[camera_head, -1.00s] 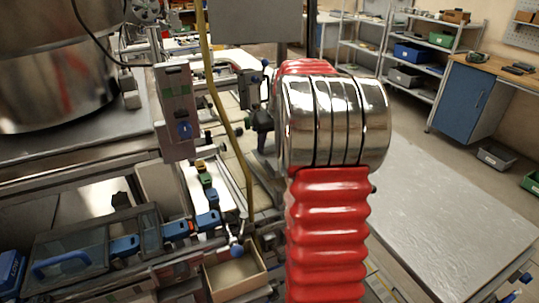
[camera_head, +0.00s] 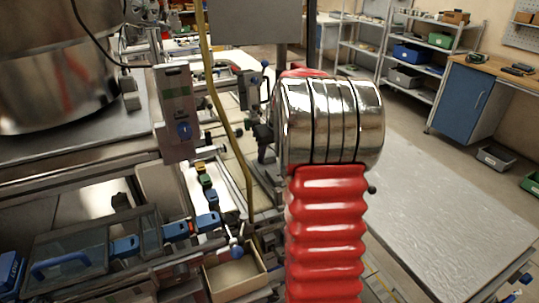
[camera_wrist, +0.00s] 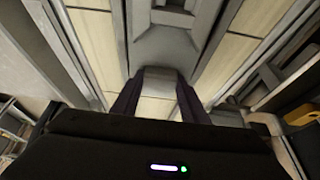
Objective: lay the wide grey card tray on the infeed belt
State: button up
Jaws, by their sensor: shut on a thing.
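In the wrist view the two dark fingers of my gripper (camera_wrist: 158,102) are closed on a pale grey part of what appears to be the wide grey card tray (camera_wrist: 160,76). A larger grey shape with a recess lies beyond it, over cream panels; I cannot tell whether it is the same piece. In the head view my red and chrome arm hides the gripper and the tray. A pale strip (camera_head: 194,189) with several small green, yellow and blue blocks runs left of my arm; I cannot tell whether it is the infeed belt.
A yellow hose (camera_head: 224,107) hangs left of my arm. An open cardboard box (camera_head: 235,277) stands at the lower middle. A machine with a large metal drum (camera_head: 55,85) fills the left. A broad grey slab (camera_head: 435,205) lies right, with shelves (camera_head: 378,60) behind.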

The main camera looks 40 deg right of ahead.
aim_at(275, 171)
jog(key=shift+f, duration=0.1)
jog(key=o, duration=1.2)
jog(key=v, duration=1.2)
jog(key=shift+s, duration=0.1)
